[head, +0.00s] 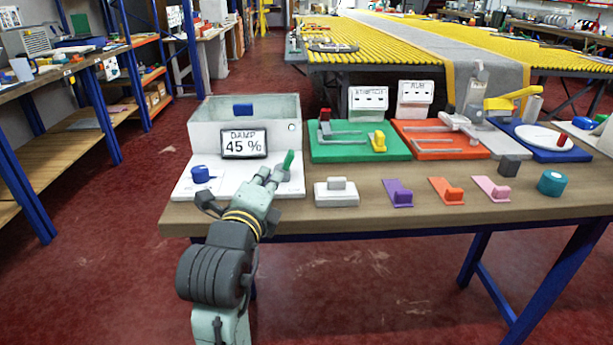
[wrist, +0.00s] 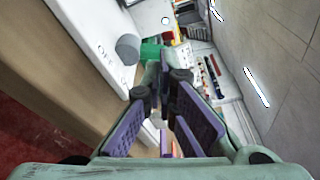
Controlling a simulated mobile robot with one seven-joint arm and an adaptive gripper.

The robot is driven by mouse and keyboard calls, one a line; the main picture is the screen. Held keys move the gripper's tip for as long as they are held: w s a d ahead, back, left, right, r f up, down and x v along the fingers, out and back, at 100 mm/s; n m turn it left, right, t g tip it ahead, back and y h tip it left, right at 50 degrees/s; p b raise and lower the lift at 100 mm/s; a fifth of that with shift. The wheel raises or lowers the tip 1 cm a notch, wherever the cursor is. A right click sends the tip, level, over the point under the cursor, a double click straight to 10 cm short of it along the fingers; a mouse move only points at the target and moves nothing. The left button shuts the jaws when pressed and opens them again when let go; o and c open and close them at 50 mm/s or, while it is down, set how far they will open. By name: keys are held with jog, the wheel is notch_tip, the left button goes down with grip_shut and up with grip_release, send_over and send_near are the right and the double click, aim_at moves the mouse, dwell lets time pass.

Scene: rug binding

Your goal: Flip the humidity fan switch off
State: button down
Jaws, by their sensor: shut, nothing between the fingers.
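The humidity unit is a pale box (head: 245,108) with a display reading DAMP 45 %. A white panel (head: 230,187) lies in front of it. The switch is a green lever (head: 288,160) at the panel's right side, tilted up and to the right. My gripper (head: 270,177) is shut and empty, just left of and in front of the lever. I cannot tell whether it touches it. The fingertips (wrist: 165,77) also show in the wrist view.
A blue knob (head: 201,174) stands on the panel's left. A white block (head: 336,193) and purple (head: 398,193), orange (head: 446,191) and pink (head: 491,189) pieces line the bench front. A green board (head: 330,152) with a clamp is right of the box.

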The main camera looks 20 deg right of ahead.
aim_at(301, 185)
jog(key=d, duration=0.1)
jog(key=s+d+f+m+g, duration=0.1)
jog(key=d+f+m+h, duration=0.1)
jog(key=shift+s+g, duration=0.3)
jog(key=shift+s, duration=0.05)
jog(key=shift+w, duration=0.1)
jog(key=shift+w+d+r+p, duration=0.2)
jog(key=shift+w+d+p, duration=0.25)
jog(key=shift+p, duration=0.6)
jog(key=p+x, duration=0.1)
jog(key=x, duration=0.4)
jog(key=p+x, duration=0.1)
jog(key=x, duration=0.2)
jog(key=shift+w+d+f+p, duration=0.1)
jog(key=shift+w+f+p, duration=0.25)
